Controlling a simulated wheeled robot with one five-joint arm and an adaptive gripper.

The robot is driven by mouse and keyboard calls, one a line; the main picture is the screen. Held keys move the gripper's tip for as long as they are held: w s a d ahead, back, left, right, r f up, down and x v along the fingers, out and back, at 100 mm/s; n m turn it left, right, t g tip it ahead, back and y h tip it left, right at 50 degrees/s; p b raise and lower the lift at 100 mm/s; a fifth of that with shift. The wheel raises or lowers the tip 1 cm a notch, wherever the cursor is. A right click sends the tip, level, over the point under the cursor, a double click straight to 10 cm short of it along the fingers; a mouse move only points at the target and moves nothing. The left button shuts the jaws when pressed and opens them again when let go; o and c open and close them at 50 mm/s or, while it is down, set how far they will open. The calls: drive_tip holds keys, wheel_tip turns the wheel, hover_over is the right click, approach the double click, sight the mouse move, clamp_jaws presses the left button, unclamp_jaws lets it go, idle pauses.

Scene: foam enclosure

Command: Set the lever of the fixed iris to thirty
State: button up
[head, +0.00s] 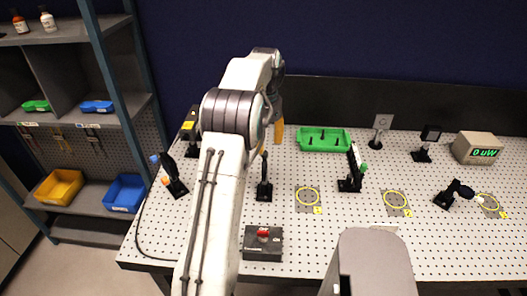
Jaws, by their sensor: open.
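My white arm reaches from the bottom centre out over the perforated table. My gripper (276,128) points down beyond the arm's far end; it is open, with yellow-orange finger parts showing and the rest hidden by the arm. A black upright mount (264,188) stands just right of the arm, nearer than the gripper, its upper part partly hidden. I cannot tell whether it is the fixed iris, and no lever or scale is readable.
A green tray (324,146) lies behind. A black mount with blue and orange knobs (172,178) stands left. A box with a red button (263,242) sits at the front. Yellow rings (308,188) mark flat spots.

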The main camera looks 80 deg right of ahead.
sight(264, 154)
wheel_tip(264, 154, down, 2)
drive_tip(key=shift+f+p, duration=0.1)
drive_tip(key=shift+p, duration=1.05)
drive_tip(key=shift+f, duration=1.5)
clamp_jaws()
